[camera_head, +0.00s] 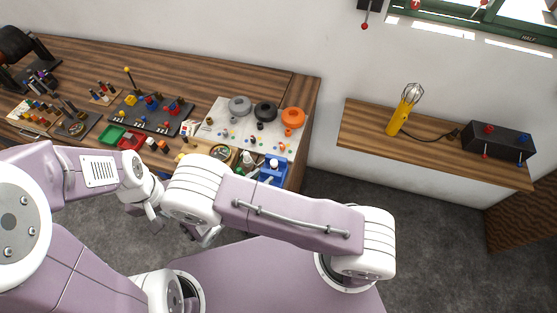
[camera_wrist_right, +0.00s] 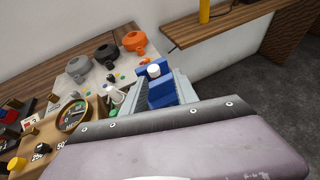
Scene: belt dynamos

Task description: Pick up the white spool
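A white spool (camera_head: 274,163) stands on a blue stand (camera_head: 270,178) at the right front of the workbench. In the right wrist view, the white spool (camera_wrist_right: 153,71) sits on top of the blue stand (camera_wrist_right: 162,92). My right gripper (camera_wrist_right: 156,92) is open, with its grey fingers to either side of the blue stand in that view. I cannot tell how far the fingertips are from the spool. In the head view my right gripper (camera_head: 208,236) is partly hidden behind my arm. My left gripper (camera_head: 150,212) is small and partly covered, and its opening is unclear.
Grey, black and orange round-bodied pieces (camera_head: 265,111) stand behind on a pale board. A round gauge (camera_wrist_right: 72,115) and a whitish bottle (camera_wrist_right: 114,93) are left of the stand. A wall shelf (camera_head: 365,122) with a yellow lamp (camera_head: 399,119) is to the right.

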